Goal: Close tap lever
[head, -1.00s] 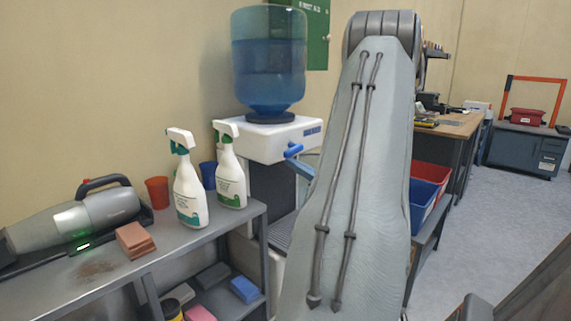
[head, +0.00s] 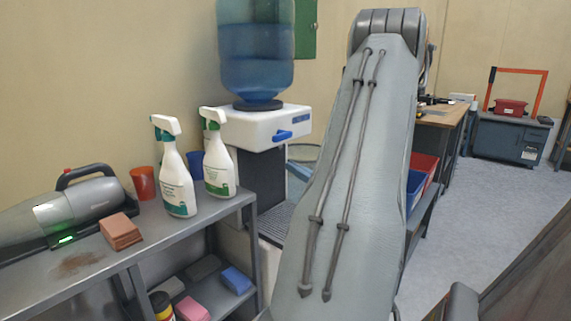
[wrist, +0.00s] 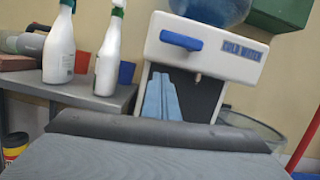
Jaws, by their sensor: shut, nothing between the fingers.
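The blue tap lever (head: 291,134) is on the front of the white water dispenser (head: 250,125), and it lies sideways across the front face. It also shows in the wrist view (wrist: 181,41), near the top of the white housing. My gripper (wrist: 161,80) has light-blue fingers, which are together and empty. They are below the lever in the wrist view, in front of the dark recess, and do not appear to touch the lever. In the head view, my arm hides most of the gripper; a light-blue part shows at its left edge.
A blue water bottle (head: 256,50) stands on the dispenser. A workbench (head: 440,117) stands at the right.

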